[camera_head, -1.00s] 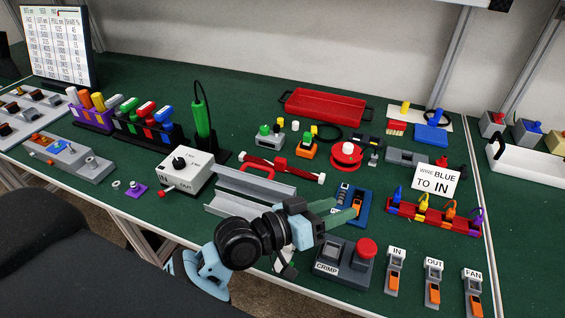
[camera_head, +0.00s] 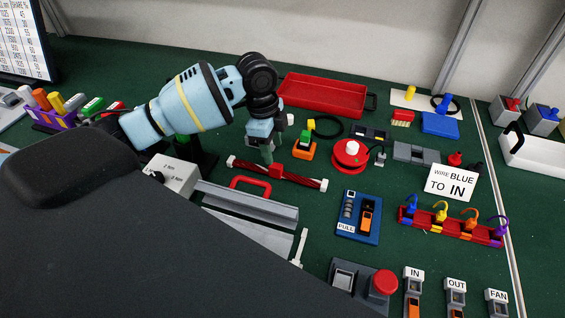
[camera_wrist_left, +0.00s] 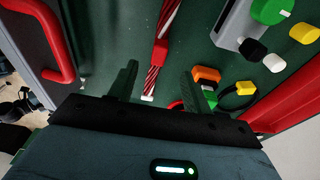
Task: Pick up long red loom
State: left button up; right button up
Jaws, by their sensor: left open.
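The long red loom (camera_head: 290,175) lies on the green bench in the head view. It is a twisted red and white bundle with a red middle piece and white ends. In the left wrist view the loom (camera_wrist_left: 160,50) runs down from the top edge, its white end near the fingers. My left gripper (camera_head: 267,155) points down just above and behind the loom's middle. Its two fingers (camera_wrist_left: 160,82) are apart with the loom between them in the picture, and nothing is gripped. Whether they touch the loom cannot be told. My right gripper does not show.
A grey channel with a red handle (camera_head: 250,183) lies in front of the loom. A red tray (camera_head: 325,95) lies behind. A blue PULL block (camera_head: 357,218) is front right.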

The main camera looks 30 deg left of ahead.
aim_at(276, 165)
pick_arm(q)
jog(key=shift+a+r, duration=0.1)
jog(key=shift+a, duration=0.1)
jog(key=shift+s+r, duration=0.1)
jog(key=shift+s, duration=0.05)
jog(key=shift+d+f, duration=0.25)
jog(key=shift+f, duration=0.15)
jog(key=shift+d+f, duration=0.2)
jog(key=shift+f, duration=1.55)
jog(key=shift+d+f, duration=0.2)
jog(key=shift+f, duration=1.55)
jog(key=shift+w, duration=0.2)
grip_shut()
